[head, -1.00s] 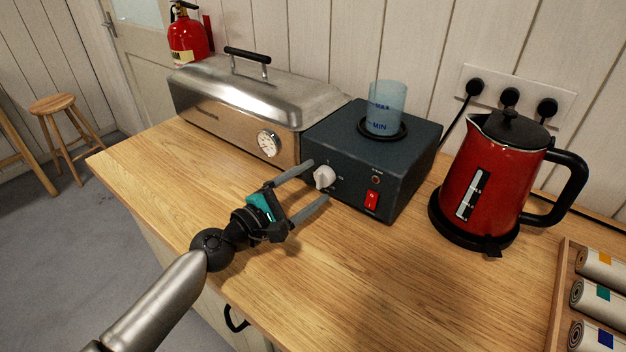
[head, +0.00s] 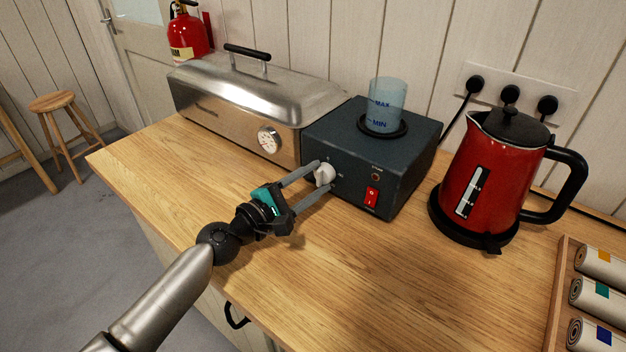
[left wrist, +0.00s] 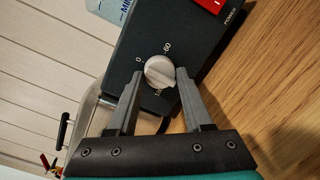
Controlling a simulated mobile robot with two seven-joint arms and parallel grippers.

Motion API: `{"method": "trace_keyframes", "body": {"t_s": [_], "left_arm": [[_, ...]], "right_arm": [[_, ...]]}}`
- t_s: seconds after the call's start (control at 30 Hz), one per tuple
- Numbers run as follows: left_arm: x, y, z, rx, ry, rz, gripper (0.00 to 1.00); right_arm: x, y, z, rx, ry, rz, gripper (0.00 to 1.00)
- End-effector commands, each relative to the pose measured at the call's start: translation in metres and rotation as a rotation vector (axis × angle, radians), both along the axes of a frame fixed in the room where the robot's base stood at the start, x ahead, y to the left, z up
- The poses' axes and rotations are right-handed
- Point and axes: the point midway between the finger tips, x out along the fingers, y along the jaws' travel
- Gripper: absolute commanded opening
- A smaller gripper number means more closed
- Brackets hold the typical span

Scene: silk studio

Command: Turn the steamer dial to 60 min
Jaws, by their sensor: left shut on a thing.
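I cannot tell for sure which mark the dial points to. My left gripper (head: 322,176) is shut on the dial, one finger on each side; its fingertips also flank it in the left wrist view (left wrist: 160,75). My right gripper is not in view.
A red power switch (head: 371,197) sits right of the dial. A clear water cup (head: 386,104) stands on the box. A metal steamer chest (head: 235,95) is at left, a red kettle (head: 490,180) at right. The wooden counter in front is clear.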

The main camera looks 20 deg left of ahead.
Motion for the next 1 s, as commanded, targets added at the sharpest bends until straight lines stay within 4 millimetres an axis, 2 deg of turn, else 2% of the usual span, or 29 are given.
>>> {"method": "trace_keyframes", "body": {"t_s": [0.03, 0.17, 0.2, 0.57, 1.0], "left_arm": [[0.000, 0.000, 0.000, 0.000, -0.001, 0.001, 0.15], [0.000, 0.000, 0.000, 0.000, -0.001, 0.001, 0.01], [0.000, 0.000, 0.000, 0.000, -0.001, 0.001, 0.00], [0.000, 0.000, 0.001, 0.052, -0.020, 0.000, 0.00], [0.000, 0.000, 0.004, 0.372, -0.137, -0.001, 0.00]], "right_arm": [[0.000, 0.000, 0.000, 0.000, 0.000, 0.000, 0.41], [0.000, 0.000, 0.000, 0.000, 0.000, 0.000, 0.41], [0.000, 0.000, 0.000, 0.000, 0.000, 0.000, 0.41], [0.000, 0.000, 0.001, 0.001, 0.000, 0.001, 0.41], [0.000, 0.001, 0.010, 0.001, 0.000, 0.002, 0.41]]}}
